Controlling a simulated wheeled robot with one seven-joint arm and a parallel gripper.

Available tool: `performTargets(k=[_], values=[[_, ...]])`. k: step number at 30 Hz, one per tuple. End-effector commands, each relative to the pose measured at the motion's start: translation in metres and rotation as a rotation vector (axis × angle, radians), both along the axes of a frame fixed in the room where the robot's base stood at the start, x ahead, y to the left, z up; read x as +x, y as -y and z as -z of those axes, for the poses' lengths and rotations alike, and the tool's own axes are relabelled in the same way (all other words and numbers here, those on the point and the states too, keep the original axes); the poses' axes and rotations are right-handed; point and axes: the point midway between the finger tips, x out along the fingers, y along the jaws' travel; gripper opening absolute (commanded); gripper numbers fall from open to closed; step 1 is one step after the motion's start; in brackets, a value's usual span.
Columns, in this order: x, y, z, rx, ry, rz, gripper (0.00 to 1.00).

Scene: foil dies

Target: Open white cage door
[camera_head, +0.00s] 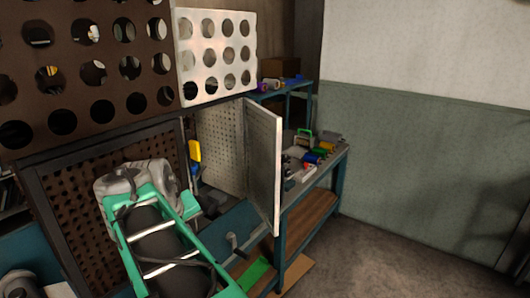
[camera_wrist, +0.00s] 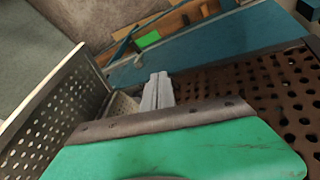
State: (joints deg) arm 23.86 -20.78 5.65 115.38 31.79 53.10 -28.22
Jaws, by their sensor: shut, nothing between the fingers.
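The white cage door (camera_head: 262,165) stands swung outward from its frame in the head view, with its edge facing me. Behind it a pale perforated cage wall (camera_head: 220,145) and the dim interior show. A pale perforated panel on the left of the wrist view (camera_wrist: 55,125) looks like the same door. My gripper (camera_wrist: 158,85) is shut and empty, its pale fingers together, to the right of that panel and apart from it in the picture. I cannot make out the fingers in the head view, where my green arm covers part of the cage front.
A dark perforated cage (camera_head: 90,70) fills the left, with a white perforated panel (camera_head: 217,55) up high. A blue workbench (camera_head: 340,160) holding tools and several coloured items stands behind the door. A green piece (camera_head: 255,272) lies low down. Floor (camera_head: 400,260) is clear at right.

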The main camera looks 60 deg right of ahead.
Motion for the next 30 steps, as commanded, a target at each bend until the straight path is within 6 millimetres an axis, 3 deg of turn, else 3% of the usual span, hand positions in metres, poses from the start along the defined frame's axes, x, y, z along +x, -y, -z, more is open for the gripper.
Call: performTargets(k=[1, 3, 6, 8, 14, 25, 30], values=[[-0.017, 0.040, -0.058, -0.043, 0.003, 0.095, 0.00], [-0.045, 0.082, -0.102, -0.095, -0.003, 0.203, 0.00], [-0.077, 0.116, -0.139, -0.138, -0.015, 0.309, 0.00], [-0.088, 0.125, -0.147, -0.149, -0.019, 0.341, 0.00], [-0.095, 0.141, -0.129, -0.155, -0.024, 0.358, 0.00], [-0.095, 0.189, -0.067, -0.152, -0.024, 0.358, 0.00], [-0.112, 0.211, -0.070, -0.154, -0.020, 0.358, 0.00]])
